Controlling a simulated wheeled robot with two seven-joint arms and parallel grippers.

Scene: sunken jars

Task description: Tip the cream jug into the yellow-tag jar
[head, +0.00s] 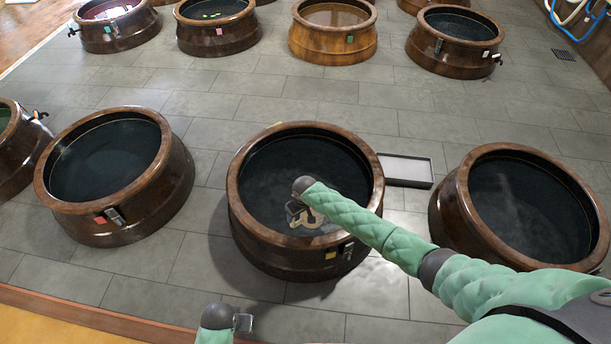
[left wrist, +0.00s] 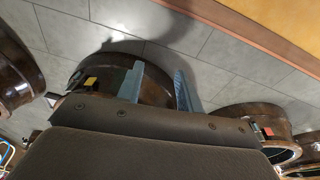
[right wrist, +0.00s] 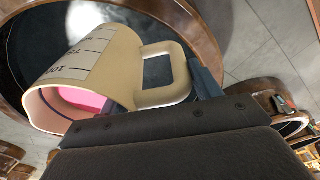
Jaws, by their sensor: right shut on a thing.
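The yellow-tag jar (head: 236,190) is a brown, wide-mouthed jar in the middle of the head view, with a dark inside and a yellow tag (head: 331,254) on its front. My right gripper (head: 300,212) is over its mouth, shut on the handle of the cream jug (head: 308,222). In the right wrist view the jug (right wrist: 115,62) has dark markings, and pink shows inside its mouth, which points to the lower left. The jar's rim (right wrist: 195,18) shows behind it. My left gripper (left wrist: 158,88) is open and empty, low in front of the jar.
A red-tag jar (head: 180,185) stands to the left and another brown jar (head: 450,205) to the right. A flat grey tray (head: 405,170) lies behind and right of the middle jar. More jars (head: 333,45) stand along the back, with bare tiled floor between the rows.

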